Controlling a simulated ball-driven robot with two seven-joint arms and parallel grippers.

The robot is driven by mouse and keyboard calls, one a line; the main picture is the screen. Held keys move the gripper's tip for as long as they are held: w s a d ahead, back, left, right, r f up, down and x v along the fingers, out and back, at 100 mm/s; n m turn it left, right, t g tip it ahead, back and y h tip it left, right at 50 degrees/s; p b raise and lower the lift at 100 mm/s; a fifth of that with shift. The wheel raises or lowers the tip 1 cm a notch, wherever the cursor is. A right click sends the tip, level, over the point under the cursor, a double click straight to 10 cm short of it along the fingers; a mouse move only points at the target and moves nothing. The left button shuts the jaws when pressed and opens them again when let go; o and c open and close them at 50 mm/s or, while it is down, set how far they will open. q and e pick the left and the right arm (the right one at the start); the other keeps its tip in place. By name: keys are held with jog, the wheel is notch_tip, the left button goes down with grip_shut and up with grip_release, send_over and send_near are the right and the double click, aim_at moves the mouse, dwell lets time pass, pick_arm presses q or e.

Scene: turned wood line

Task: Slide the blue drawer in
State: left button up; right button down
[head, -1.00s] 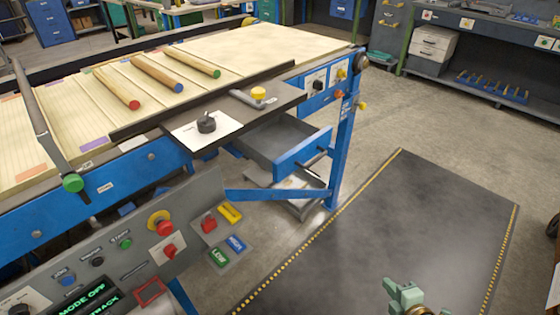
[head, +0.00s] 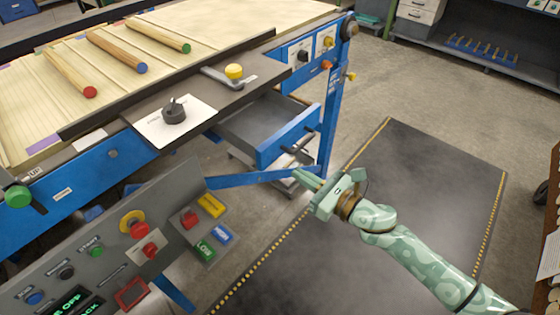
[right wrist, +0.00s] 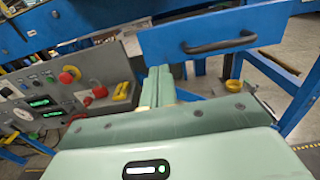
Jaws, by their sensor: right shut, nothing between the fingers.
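The blue drawer (head: 289,136) stands pulled out under the right end of the blue bench, its grey inside showing from above. Its blue front with a dark bar handle also shows in the right wrist view (right wrist: 215,42). My right gripper (head: 308,178) is shut and empty, just in front of and below the drawer front in the head view. In the right wrist view its fingers (right wrist: 160,86) point toward the lower left part of the drawer front, and a touch cannot be made out. My left gripper is not in view.
A control panel (head: 90,255) with buttons and switches stands at the lower left. A blue bench leg (head: 330,130) rises right beside the drawer. Three wooden rods lie on the bench top. The dark floor mat (head: 420,180) is clear apart from my right arm above it.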

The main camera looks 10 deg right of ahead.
aim_at(271, 156)
jog(key=x, duration=0.7)
jog(key=shift+b, duration=0.35)
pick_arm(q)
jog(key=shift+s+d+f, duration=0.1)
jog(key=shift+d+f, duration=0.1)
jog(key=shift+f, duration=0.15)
pick_arm(e)
jog(key=shift+w, duration=0.1)
